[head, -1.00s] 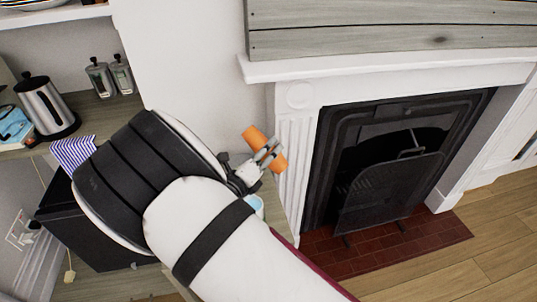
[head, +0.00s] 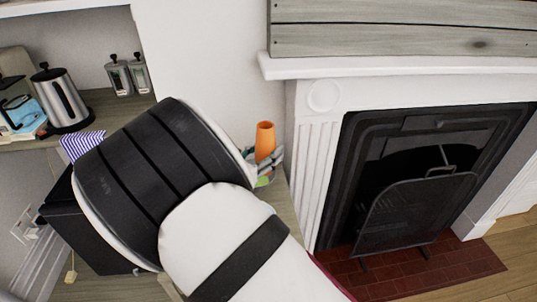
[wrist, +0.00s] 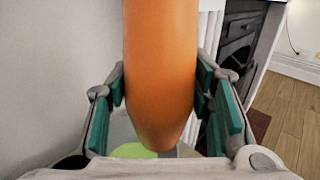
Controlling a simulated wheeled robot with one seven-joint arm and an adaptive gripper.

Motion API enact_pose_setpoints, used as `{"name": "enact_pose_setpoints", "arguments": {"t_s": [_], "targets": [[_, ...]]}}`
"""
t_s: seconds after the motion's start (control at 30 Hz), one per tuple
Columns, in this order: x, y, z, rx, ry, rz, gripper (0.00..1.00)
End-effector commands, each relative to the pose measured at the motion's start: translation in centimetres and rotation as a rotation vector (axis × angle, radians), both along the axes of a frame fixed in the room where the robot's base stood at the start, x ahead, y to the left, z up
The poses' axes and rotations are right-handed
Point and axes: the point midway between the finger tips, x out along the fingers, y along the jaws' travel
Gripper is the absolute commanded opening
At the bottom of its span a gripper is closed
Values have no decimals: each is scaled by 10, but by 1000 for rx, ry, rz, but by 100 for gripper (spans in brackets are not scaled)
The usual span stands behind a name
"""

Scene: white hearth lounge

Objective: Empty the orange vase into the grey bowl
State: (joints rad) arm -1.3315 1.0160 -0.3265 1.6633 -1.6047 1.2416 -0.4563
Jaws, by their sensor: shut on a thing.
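The orange vase (head: 265,138) stands about upright in the head view, above the small surface beside the fireplace. My gripper (head: 270,160) is shut on it, partly hidden behind my arm. In the wrist view the vase (wrist: 160,70) fills the space between the green finger pads of my gripper (wrist: 160,92). A light green thing (head: 263,181) shows just below the vase, and also in the wrist view (wrist: 132,150). Its shape is mostly covered. I cannot clearly make out the grey bowl, and the vase's inside is not visible.
The white fireplace surround (head: 318,160) stands close to the right of the vase, with a black fire screen (head: 410,215) beyond. A kettle (head: 62,98) and two jars (head: 128,75) stand on the counter at left. My arm covers much of the surface below.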

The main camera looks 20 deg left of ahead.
Motion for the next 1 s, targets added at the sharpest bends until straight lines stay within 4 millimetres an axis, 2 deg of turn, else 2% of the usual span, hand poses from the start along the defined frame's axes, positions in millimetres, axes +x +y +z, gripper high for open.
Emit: {"name": "enact_pose_setpoints", "arguments": {"t_s": [0.27,0.7,1.0], "targets": [[0,0,6,-1,-1,-1,9],[0,-1,41,-2,-1,-1,9],[0,-1,41,-3,0,-1,9]]}}
